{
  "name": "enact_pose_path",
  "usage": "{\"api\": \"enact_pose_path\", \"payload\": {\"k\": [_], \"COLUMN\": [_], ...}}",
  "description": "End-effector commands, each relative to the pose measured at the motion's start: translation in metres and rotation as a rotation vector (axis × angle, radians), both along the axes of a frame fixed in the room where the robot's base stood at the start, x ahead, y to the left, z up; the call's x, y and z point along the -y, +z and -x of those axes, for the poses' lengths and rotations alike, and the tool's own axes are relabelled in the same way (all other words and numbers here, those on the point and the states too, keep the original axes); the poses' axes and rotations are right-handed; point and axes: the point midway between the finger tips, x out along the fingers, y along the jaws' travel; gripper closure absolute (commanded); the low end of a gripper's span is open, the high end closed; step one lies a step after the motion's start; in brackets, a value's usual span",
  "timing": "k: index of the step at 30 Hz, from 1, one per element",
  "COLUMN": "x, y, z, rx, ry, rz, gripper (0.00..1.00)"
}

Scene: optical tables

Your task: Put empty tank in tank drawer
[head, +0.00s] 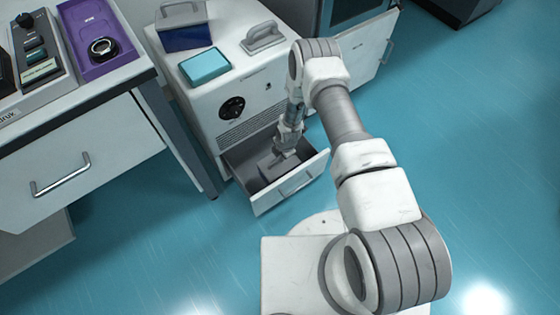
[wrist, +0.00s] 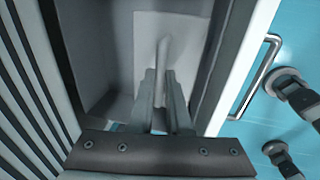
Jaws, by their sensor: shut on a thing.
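The drawer (head: 305,181) at the foot of the white cabinet is pulled open, and its grey inside shows. My gripper (head: 284,152) points down into it. The wrist view also shows the drawer, with its front panel and handle at right (wrist: 252,75). There my gripper (wrist: 162,75) is shut on the upright handle of a pale grey tank (wrist: 188,55). The tank is inside the drawer, between its walls. My fingers hide part of it, and I cannot tell whether it rests on the drawer floor or whether it is empty.
On the cabinet top stand a dark blue box with a grey handle (head: 185,38), a teal block (head: 205,66) and a grey handled lid-like piece (head: 263,38). A white bench (head: 105,150) with its own drawer is at left. The blue floor (head: 480,150) is clear at right.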

Motion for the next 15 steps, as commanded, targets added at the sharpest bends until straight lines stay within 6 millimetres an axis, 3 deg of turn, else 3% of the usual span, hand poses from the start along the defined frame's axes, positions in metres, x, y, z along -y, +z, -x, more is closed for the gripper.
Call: {"api": "enact_pose_path", "payload": {"k": [6,15], "x": [0.000,0.000], "y": [-0.032,-0.032], "z": [0.000,0.000], "rx": [-0.001,0.000], "ry": [0.000,0.000], "rz": [0.001,0.000], "gripper": [1.00,1.00]}}
